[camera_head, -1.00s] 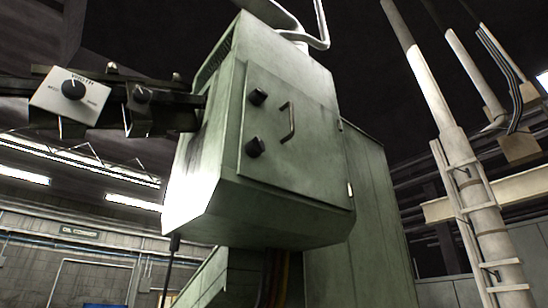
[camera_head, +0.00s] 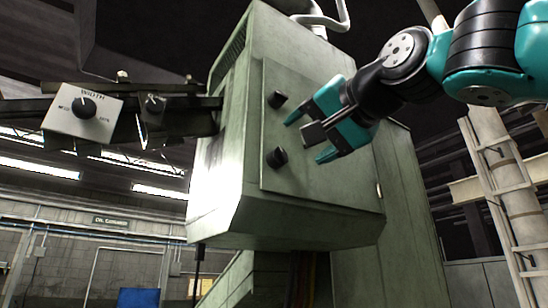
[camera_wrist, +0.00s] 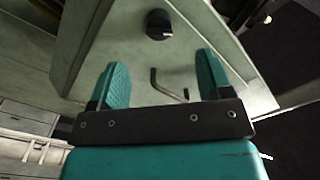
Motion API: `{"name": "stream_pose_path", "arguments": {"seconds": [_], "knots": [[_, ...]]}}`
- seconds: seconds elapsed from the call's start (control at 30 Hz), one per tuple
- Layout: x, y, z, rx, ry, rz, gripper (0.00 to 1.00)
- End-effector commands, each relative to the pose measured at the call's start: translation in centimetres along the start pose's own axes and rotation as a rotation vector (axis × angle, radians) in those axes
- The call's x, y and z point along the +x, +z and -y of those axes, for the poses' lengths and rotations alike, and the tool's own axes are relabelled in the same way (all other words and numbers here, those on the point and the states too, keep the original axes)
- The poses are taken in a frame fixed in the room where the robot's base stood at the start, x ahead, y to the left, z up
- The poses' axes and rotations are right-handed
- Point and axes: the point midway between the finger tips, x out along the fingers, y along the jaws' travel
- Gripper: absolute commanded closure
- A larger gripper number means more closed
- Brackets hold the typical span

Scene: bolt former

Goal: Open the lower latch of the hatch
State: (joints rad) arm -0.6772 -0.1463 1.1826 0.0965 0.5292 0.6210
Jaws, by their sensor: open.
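The hatch (camera_head: 325,190) is a pale green door on the front of a green box. Its lower latch (camera_head: 277,157) is a black knob near the left edge, and the upper latch (camera_head: 277,99) is a like knob above it. My gripper (camera_head: 306,138) is open and empty, in front of the hatch and to the right of the latches. The wrist view shows one black latch knob (camera_wrist: 158,24) beyond the open fingers (camera_wrist: 164,78); I cannot tell which latch it is. The bent door handle (camera_wrist: 168,88) appears between the fingers there; my gripper hides it in the head view.
A white box with a dial marked WIDTH (camera_head: 84,108) is on a dark arm to the left of the green box. A pale post with a ladder (camera_head: 515,190) stands at the right. The space left of and below the latches looks free.

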Motion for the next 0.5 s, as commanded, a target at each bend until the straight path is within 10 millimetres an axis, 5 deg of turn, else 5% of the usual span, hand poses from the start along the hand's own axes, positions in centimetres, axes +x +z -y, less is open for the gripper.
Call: {"name": "stream_pose_path", "arguments": {"seconds": [0.3, 0.5], "knots": [[7.6, -0.3, 0.2, -0.002, 0.006, 0.006, 0.28], [7.4, 0.0, 0.0, -0.333, 0.001, 0.002, 0.28]]}}
